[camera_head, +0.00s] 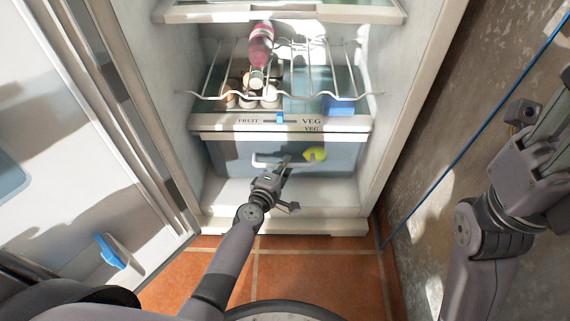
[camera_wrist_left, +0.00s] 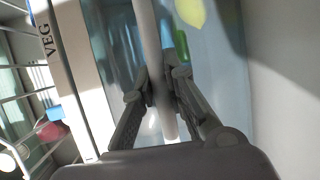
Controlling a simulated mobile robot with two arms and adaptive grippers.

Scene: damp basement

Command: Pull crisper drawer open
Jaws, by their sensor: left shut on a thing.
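The crisper drawer (camera_head: 230,151) sits at the bottom of the open fridge, below the shelf front marked FRUIT and VEG. It has a clear bluish front with a pale bar handle (camera_head: 262,162). A yellow item (camera_head: 315,154) shows through the front; it also shows in the left wrist view (camera_wrist_left: 190,12) beside a green one. My left gripper (camera_head: 284,168) is at the handle. In the left wrist view its fingers (camera_wrist_left: 160,85) are shut on the handle bar (camera_wrist_left: 148,40). My right arm (camera_head: 500,200) is at the right edge; its fingertips are not clearly visible.
A wire rack (camera_head: 300,95) above the drawer carries a pink bottle (camera_head: 261,45); eggs (camera_head: 269,97) and a blue item (camera_head: 340,105) are near it. The open fridge door (camera_head: 90,130) stands at left, a wall (camera_head: 440,110) at right. The tiled floor (camera_head: 330,270) in front is partly free.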

